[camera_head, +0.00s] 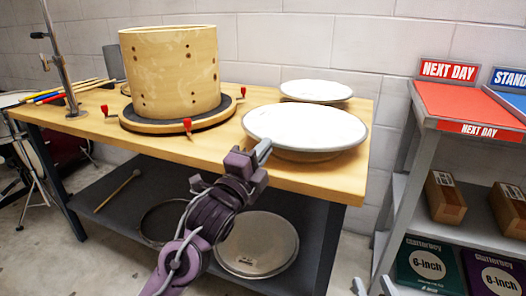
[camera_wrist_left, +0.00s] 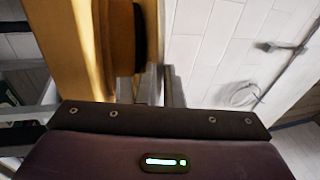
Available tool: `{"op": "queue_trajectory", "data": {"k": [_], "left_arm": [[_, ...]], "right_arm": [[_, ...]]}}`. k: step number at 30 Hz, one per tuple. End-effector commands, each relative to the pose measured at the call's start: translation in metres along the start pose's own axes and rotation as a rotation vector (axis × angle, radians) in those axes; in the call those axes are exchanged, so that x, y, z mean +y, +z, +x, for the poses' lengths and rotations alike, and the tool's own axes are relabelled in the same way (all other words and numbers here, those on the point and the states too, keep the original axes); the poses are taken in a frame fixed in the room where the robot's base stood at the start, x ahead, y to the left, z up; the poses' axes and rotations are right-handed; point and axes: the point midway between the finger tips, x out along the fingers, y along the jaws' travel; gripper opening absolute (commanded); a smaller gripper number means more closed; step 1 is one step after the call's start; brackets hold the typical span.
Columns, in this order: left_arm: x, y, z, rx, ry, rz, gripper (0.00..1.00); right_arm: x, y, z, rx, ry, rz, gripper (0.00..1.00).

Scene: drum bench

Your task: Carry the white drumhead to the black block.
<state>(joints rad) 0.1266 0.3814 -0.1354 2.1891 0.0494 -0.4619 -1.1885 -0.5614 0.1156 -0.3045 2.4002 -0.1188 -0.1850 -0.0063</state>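A large white drumhead (camera_head: 305,126) with a grey rim lies at the front right of the wooden bench. A smaller white drumhead (camera_head: 316,90) lies behind it. My left gripper (camera_head: 263,151) is at the near left rim of the large one; contact is unclear. In the left wrist view its grey fingers (camera_wrist_left: 166,86) look close together, and I cannot tell whether anything is between them. My right gripper (camera_head: 373,287) shows only as two separated tips at the bottom edge, with nothing between them. I cannot clearly make out a black block.
A wooden drum shell (camera_head: 171,72) stands on a round base with red clamps on the bench (camera_head: 350,160). Drumsticks (camera_head: 70,92) and a metal stand are at the left. A silver drumhead (camera_head: 257,245) lies on the lower shelf. A shelf rack (camera_head: 470,105) stands at the right.

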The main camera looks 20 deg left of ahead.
Motion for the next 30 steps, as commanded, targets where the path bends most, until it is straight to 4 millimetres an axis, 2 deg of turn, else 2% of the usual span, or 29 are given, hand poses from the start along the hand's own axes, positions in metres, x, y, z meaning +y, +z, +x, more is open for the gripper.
{"op": "queue_trajectory", "data": {"k": [1, 5, 13, 17, 20, 30], "left_arm": [[0.001, 0.000, 0.000, 0.000, 0.002, 0.000, 0.12], [0.000, 0.000, 0.000, 0.000, 0.001, 0.000, 0.29], [0.000, 0.000, 0.000, 0.000, 0.000, 0.000, 0.29], [0.001, 0.000, -0.007, -0.001, 0.002, 0.000, 0.29], [0.002, 0.000, -0.020, 0.000, 0.003, 0.001, 0.29], [0.003, 0.000, -0.084, 0.000, 0.006, 0.000, 0.29]], "right_arm": [[0.000, 0.000, 0.000, -0.001, 0.000, 0.000, 0.36], [0.000, 0.000, 0.000, -0.001, 0.000, 0.000, 0.36], [0.000, 0.000, 0.000, -0.002, -0.001, 0.000, 0.36], [0.000, 0.001, 0.000, -0.004, -0.001, 0.000, 0.36], [0.000, 0.002, 0.000, -0.009, -0.001, 0.000, 0.36], [0.000, -0.001, 0.000, 0.016, 0.000, 0.000, 0.36]]}}
